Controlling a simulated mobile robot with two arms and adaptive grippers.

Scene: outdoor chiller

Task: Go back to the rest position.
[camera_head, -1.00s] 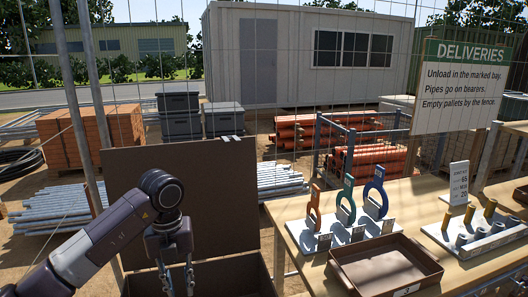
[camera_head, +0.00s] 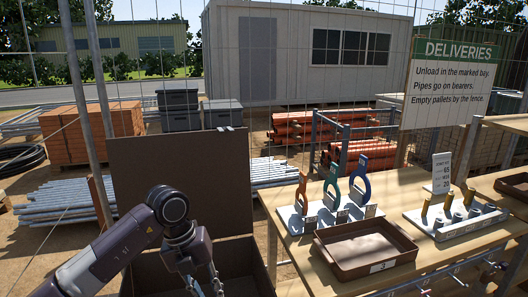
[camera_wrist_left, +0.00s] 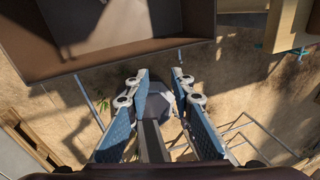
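My left gripper (camera_head: 207,287) is low in the head view, in front of the open brown box (camera_head: 180,180), and its tips are partly cut off by the bottom edge. In the left wrist view its two fingers (camera_wrist_left: 159,78) are apart, and I see nothing held between them. A brown box rim (camera_wrist_left: 130,62) lies beyond the fingertips there, apart from them. My right gripper is in neither view.
A wooden table (camera_head: 290,245) stands at the right. It bears a brown tray (camera_head: 330,270), a rack with orange, teal and blue tools (camera_head: 333,190), and a grey holder (camera_head: 465,228) with yellow-topped pieces. A wire fence and a DELIVERIES sign (camera_head: 453,85) stand behind.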

